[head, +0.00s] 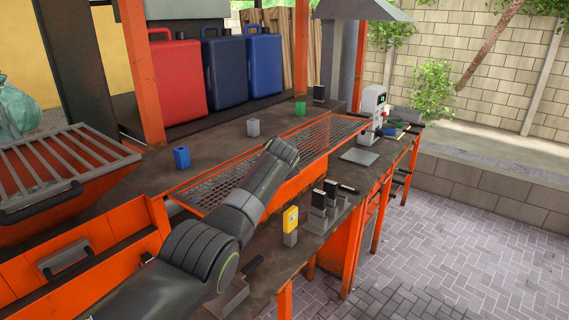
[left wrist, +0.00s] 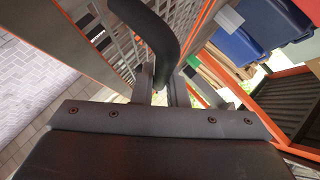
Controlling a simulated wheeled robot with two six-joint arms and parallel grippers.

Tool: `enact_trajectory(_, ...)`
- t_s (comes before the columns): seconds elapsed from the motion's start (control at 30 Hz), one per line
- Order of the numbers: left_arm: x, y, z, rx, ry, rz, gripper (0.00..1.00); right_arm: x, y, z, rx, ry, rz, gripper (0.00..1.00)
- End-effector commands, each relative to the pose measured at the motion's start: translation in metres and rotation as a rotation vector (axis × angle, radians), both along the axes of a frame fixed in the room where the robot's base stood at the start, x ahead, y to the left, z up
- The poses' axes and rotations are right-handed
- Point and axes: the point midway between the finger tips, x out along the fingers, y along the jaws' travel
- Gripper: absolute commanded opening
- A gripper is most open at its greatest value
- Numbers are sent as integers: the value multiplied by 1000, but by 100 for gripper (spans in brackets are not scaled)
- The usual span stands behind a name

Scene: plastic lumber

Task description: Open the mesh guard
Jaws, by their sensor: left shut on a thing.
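The mesh guard (head: 225,182) is a long orange-framed panel of metal mesh. It lies low and nearly flat along the middle of the bench, behind an orange front panel (head: 300,183). My left arm reaches over its front edge from the lower left, and its wrist hides part of the mesh and my gripper in the head view. In the left wrist view, a black curved handle (left wrist: 162,30) runs down between the fingers of my left gripper (left wrist: 160,82), which is shut on it. Mesh (left wrist: 97,32) shows beside the handle. My right gripper is not in view.
In front stand a yellow block (head: 290,219) and black pieces in grey holders (head: 318,212). A flat grey plate (head: 359,156) and a white device (head: 373,100) are at the right. Red (head: 177,80) and blue cans (head: 225,72) stand behind. A barred orange hopper (head: 60,175) is left.

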Motion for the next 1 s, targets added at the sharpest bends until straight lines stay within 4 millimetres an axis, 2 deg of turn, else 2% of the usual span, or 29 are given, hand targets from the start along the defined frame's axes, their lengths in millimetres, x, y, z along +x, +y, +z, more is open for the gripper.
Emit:
enact_trajectory(0.03,3,4,12,-9,-9,3,0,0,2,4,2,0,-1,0)
enact_trajectory(0.3,4,6,14,-31,9,3,0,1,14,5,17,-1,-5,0)
enact_trajectory(0.6,4,7,13,-31,9,4,0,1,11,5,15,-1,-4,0)
enact_trajectory(0.63,4,6,13,-31,9,4,16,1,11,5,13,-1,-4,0)
enact_trajectory(0.77,4,6,12,-30,13,4,34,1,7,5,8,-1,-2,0)
enact_trajectory(1.0,3,4,8,-31,19,3,34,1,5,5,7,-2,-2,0)
